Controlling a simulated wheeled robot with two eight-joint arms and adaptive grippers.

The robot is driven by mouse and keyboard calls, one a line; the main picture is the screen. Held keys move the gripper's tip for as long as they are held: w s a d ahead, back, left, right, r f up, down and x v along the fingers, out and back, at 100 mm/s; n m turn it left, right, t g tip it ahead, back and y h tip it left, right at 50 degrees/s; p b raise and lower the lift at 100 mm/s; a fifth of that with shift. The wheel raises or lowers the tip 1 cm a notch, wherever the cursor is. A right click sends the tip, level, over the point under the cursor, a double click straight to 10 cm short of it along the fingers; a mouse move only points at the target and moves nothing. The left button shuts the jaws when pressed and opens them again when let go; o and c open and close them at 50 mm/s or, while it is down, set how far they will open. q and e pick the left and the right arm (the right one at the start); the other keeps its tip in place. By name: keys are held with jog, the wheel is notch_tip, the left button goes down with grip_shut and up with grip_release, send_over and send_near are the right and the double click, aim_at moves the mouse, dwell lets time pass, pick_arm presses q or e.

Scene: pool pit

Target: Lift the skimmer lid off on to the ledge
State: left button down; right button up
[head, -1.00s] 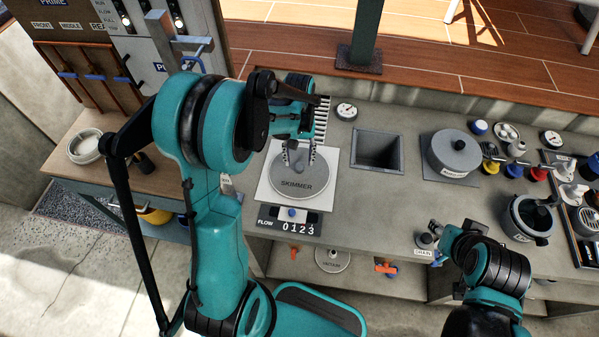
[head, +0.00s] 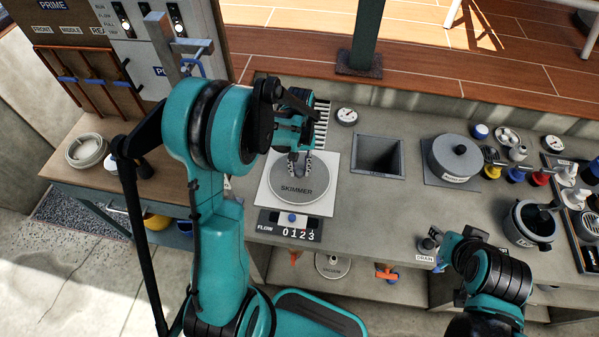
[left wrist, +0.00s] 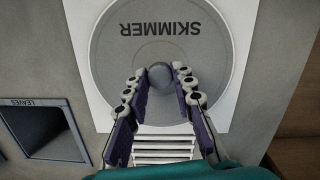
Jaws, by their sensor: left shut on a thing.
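The round grey skimmer lid (head: 299,189), marked SKIMMER, lies within a white square plate (head: 265,201) on the grey counter; it also fills the top of the left wrist view (left wrist: 207,57). My left gripper (head: 300,163) is above the lid, its fingers pointing down. In the left wrist view its fingertips (left wrist: 160,84) are closed around the lid's round grey knob (left wrist: 159,73). I see no clear gap under the lid. My right arm is at the lower right, its gripper (head: 448,243) by the DRAIN label; its fingers are too unclear to judge.
A square opening (head: 378,154), labelled LEAVES in the left wrist view, lies right of the plate. A lidded grey pot (head: 454,157) stands beyond it. A flow counter (head: 290,224) sits in front, a round gauge (head: 347,116) behind. Bare counter (head: 345,215) lies right of the counter display.

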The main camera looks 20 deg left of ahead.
aim_at(299, 172)
pick_arm(q)
jog(key=shift+r, duration=0.45)
jog(key=r, duration=0.1)
jog(key=r+p, duration=0.1)
jog(key=r, duration=0.2)
jog(key=shift+s+d+p, duration=0.1)
jog(key=shift+s+p, duration=0.2)
jog(key=shift+s, duration=0.05)
jog(key=s+d+r+p, duration=0.2)
jog(key=s+r, duration=0.4)
jog(key=s, duration=0.4)
jog(key=shift+s+d, duration=0.2)
jog(key=shift+s, duration=0.15)
